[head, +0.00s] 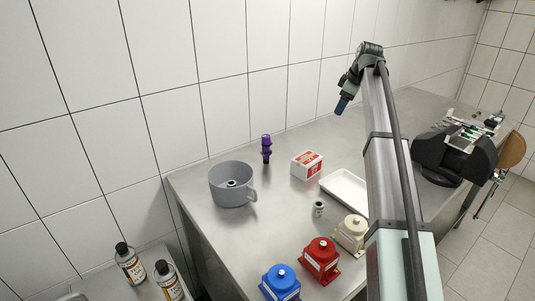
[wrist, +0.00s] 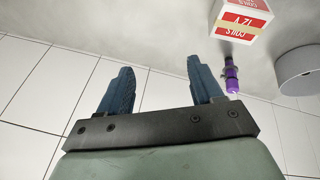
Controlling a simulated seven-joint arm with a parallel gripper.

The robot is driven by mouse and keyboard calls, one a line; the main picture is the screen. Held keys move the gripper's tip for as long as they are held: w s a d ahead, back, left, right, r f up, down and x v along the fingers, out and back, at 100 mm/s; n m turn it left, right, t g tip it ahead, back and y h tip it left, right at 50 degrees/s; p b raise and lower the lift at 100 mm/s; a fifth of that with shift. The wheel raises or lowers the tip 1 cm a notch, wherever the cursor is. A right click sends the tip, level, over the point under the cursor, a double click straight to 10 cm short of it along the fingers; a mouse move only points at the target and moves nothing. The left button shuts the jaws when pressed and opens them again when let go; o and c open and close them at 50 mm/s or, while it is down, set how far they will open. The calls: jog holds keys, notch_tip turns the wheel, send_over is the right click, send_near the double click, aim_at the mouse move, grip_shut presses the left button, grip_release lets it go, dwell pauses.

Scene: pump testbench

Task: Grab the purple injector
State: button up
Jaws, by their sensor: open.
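The purple injector (head: 266,148) stands upright on the metal bench near the tiled wall, between the grey pot and the red and white box. It also shows in the wrist view (wrist: 231,78), right of my fingers. My gripper (head: 342,106) is raised above the bench, to the right of the injector in the head view. In the wrist view my gripper (wrist: 155,80) has its two blue fingers apart with nothing between them. The injector is apart from the fingers.
A grey pot (head: 216,185) stands left of the injector, and a red and white box (head: 315,165) right of it. A white tray (head: 338,181), a small metal part (head: 319,208) and blue (head: 280,282), red (head: 320,260) and cream (head: 351,233) pumps stand nearer. The wall (head: 225,80) closes the back.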

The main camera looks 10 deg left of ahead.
aim_at(267, 136)
jog(key=s+a+f+g+y, duration=0.1)
jog(key=s+a, duration=0.2)
jog(key=a, duration=0.8)
jog(key=s+a+g+y, duration=0.1)
jog(key=s+a, duration=0.2)
jog(key=a, duration=0.8)
jog(key=x, duration=1.4)
jog(key=shift+s+d+f, duration=0.15)
jog(key=shift+s+d, duration=0.1)
jog(key=shift+s, duration=0.1)
grip_shut()
